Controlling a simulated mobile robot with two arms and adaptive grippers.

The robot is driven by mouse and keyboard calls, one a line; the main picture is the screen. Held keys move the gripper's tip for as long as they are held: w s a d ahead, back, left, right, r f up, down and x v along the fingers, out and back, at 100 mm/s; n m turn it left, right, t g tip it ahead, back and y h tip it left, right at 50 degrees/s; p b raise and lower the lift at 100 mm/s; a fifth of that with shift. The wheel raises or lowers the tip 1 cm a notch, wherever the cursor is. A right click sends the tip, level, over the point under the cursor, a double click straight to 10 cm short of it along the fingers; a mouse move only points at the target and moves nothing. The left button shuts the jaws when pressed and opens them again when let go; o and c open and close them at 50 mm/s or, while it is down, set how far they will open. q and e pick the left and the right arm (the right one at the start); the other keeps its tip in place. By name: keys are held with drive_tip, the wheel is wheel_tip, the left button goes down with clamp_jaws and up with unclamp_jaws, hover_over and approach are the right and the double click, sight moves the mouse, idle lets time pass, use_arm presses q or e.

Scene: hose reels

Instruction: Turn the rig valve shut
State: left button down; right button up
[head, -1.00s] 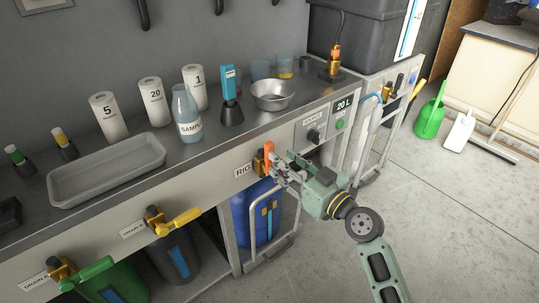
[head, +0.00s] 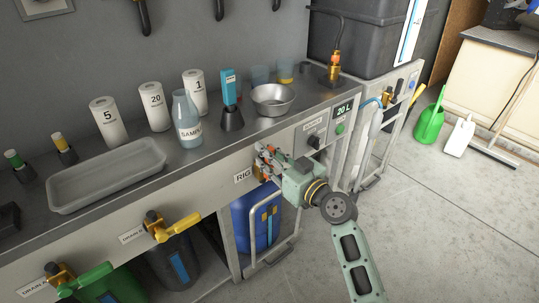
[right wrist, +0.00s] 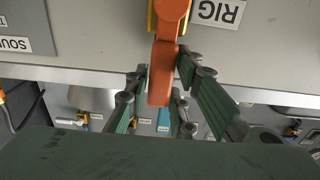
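The rig valve has an orange lever (right wrist: 165,72) on a yellow-orange body (right wrist: 155,17), beside the RIG label (head: 243,177) on the bench front. In the right wrist view the lever lies between the two fingers of my right gripper (head: 264,161). The fingers are spread, one on each side of it, with the tips very close to its sides; firm contact cannot be made out. In the head view my gripper hides most of the valve and lever. My left gripper is not in view.
Yellow (head: 182,228) and green (head: 88,276) drain valves stick out from the bench front to the left. A blue drum (head: 240,222) and a metal rail frame stand below the rig valve. A SOURCE knob (head: 314,141) is to the right.

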clamp_jaws()
drive_tip(key=shift+d, duration=0.1)
